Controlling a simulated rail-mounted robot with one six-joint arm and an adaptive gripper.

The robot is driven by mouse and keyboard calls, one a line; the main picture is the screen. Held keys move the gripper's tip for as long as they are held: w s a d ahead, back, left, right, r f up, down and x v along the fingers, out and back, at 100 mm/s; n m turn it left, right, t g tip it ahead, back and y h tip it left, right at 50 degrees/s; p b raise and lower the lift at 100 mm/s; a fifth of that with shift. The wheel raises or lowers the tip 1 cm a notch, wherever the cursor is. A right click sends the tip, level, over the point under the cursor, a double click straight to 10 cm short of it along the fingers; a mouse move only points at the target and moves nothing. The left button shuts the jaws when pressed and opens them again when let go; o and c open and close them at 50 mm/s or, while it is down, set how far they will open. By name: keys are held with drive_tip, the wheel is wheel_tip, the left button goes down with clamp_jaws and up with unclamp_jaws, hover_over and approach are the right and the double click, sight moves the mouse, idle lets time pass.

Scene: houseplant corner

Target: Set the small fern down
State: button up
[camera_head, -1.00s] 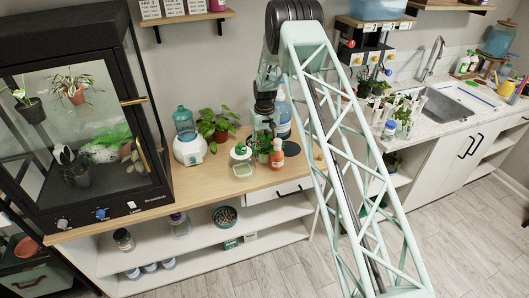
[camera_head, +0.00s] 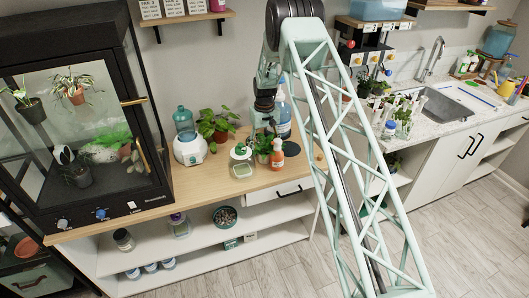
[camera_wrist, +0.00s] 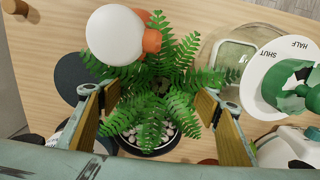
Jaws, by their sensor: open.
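The small fern (camera_wrist: 150,85) fills the middle of the wrist view, green fronds spread over a dark pot (camera_wrist: 150,150) with white pebbles. My gripper (camera_wrist: 155,102) is open, with one wood-toned finger on each side of the fern. Some fronds overlap the fingers, and I cannot tell whether a finger touches the pot. In the head view the fern (camera_head: 264,143) is on the wooden counter (camera_head: 150,205), partly hidden by the orange bottle and my gripper (camera_head: 262,124). The pot's base is hidden.
The orange bottle (camera_head: 277,154) stands close beside the fern; its white top (camera_wrist: 114,35) is close in the wrist view. A disc marked SHUT and HALF (camera_wrist: 285,75) is at the right. A dark disc (camera_wrist: 72,70) lies left. A leafy plant (camera_head: 216,123) stands farther left.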

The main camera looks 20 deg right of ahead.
sight(264, 152)
wheel_tip(264, 152, up, 11)
idle(0.6)
idle(0.6)
